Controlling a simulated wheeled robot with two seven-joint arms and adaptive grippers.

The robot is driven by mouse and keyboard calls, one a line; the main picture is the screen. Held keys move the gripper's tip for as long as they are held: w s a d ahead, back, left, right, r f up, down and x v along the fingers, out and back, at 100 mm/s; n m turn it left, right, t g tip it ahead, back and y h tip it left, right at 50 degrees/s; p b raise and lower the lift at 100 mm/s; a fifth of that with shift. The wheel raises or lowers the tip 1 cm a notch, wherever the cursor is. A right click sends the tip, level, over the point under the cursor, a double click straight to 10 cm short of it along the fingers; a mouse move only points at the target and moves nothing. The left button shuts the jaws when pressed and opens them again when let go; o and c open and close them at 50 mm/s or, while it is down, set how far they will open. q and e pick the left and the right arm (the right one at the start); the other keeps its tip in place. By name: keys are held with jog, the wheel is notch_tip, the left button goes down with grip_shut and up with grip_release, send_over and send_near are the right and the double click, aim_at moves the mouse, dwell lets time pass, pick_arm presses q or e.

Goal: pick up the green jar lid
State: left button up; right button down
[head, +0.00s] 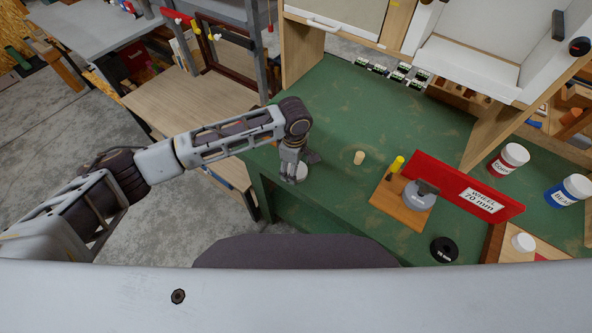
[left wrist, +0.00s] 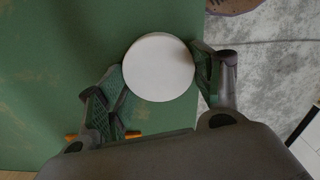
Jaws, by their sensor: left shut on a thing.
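A round white lid (left wrist: 158,67) sits between the two fingers of my left gripper (left wrist: 160,80) in the left wrist view. The fingers touch its left and right edges, so the gripper is shut on it. In the head view my left gripper (head: 291,178) points down at the left edge of the green bench top, and the pale lid (head: 302,173) shows beside its fingers. I cannot tell whether the lid touches the bench. No green lid or green jar shows. My right gripper is not in view.
The green bench top (head: 340,120) is clear around the gripper. A small wooden peg (head: 359,157) stands to the right. Beyond are a wooden block (head: 386,209), a red sign (head: 450,182), a black ring (head: 444,249), another white lid (head: 523,242) and jars with red (head: 508,160) and blue (head: 567,191) labels.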

pick_arm(q)
jog(key=shift+r, duration=0.1)
jog(key=shift+r+b, duration=0.45)
jog(key=shift+r, duration=4.5)
